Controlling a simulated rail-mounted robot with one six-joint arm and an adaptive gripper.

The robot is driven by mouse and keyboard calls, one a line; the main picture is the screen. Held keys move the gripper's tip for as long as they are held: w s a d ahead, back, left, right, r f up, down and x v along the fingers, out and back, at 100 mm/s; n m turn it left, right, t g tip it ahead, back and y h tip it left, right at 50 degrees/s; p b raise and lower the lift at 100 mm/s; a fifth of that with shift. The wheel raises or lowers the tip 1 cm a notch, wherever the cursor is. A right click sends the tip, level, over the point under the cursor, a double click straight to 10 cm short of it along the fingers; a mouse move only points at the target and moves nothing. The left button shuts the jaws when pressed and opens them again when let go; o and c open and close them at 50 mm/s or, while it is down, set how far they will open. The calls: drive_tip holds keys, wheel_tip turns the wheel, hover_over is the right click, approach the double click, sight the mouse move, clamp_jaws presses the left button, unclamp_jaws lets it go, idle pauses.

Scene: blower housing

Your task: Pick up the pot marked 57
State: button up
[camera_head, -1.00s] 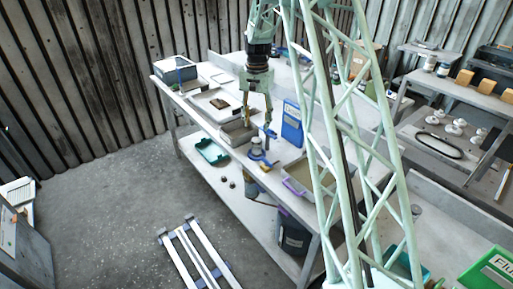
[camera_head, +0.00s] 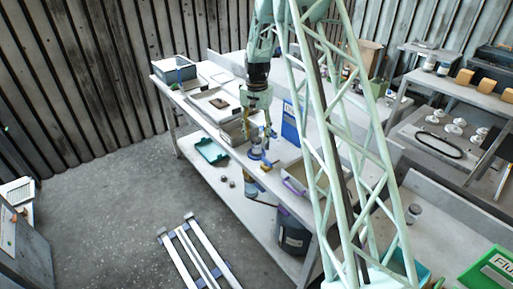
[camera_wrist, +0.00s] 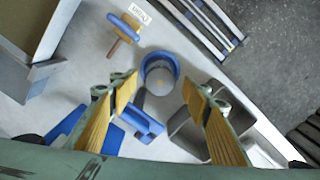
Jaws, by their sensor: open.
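A round pot with a blue rim (camera_wrist: 158,72) shows in the wrist view, seen from above, between and a little beyond my fingertips. In the head view a small grey and blue pot (camera_head: 256,152) stands near the bench's front edge. I cannot read any number on it. My gripper (camera_head: 256,136) is open and points down at the pot, with its fingers close above or around it; I cannot tell whether they touch. In the wrist view my gripper (camera_wrist: 158,86) has its yellow-padded fingers spread wide, with no object held.
Another small pot (camera_head: 413,212) stands on the right-hand bench.

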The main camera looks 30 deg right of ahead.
sight(257, 145)
drive_tip(key=shift+f, duration=0.65)
drive_tip(key=shift+f, duration=0.1)
drive_tip(key=shift+w+d+f, duration=0.1)
drive_tip(key=shift+f, duration=2.4)
drive_tip(key=shift+c, duration=0.7)
drive_tip(key=c, duration=1)
drive_tip(key=shift+r, duration=0.2)
drive_tip(key=shift+r, duration=4.85)
